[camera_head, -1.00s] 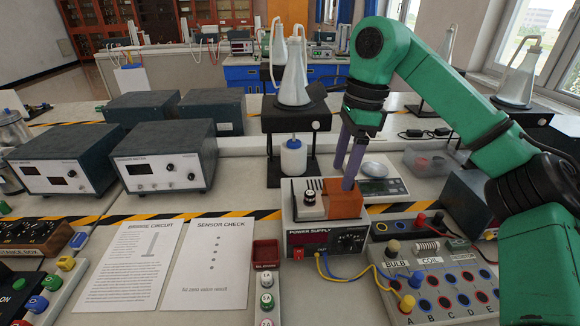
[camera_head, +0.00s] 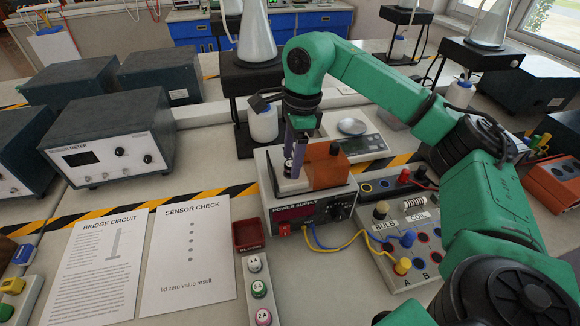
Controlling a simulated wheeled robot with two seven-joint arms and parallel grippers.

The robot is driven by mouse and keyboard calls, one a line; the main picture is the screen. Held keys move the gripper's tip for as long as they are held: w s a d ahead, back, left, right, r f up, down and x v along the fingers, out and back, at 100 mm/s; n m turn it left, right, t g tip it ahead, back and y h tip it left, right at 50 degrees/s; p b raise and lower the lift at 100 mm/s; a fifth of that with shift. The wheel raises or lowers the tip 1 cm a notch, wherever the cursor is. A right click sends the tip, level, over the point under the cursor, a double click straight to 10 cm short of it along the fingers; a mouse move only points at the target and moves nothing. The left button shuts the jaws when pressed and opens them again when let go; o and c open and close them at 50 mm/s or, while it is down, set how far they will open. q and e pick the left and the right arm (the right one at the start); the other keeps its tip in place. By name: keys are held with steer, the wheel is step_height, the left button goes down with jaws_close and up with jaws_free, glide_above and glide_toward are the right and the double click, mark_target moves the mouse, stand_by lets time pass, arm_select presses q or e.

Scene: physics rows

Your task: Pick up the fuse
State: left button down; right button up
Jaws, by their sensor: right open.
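Several capped pieces marked in amps stand in a pale rack (camera_head: 257,291) in front of the power supply; I cannot tell which, if any, is the fuse meant. The power supply (camera_head: 300,213) has an orange block (camera_head: 327,172) on top with a dark knob (camera_head: 335,149) at its back. My right gripper (camera_head: 292,168) points down over the left part of the power supply's top, left of the orange block. Its purple fingers are open around or just in front of a small pale and dark piece, which they partly hide. My left gripper is not in view.
A small red tray (camera_head: 247,236) lies between the printed sheet (camera_head: 187,255) and the power supply. Blue and yellow leads run to a socket board (camera_head: 405,245) at right. A scale (camera_head: 358,142) and a white bottle (camera_head: 263,123) stand behind. Meters crowd the left.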

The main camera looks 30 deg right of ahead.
steer(key=shift+f, duration=0.75)
steer(key=shift+a, duration=0.1)
jaws_close()
steer(key=shift+r, duration=0.15)
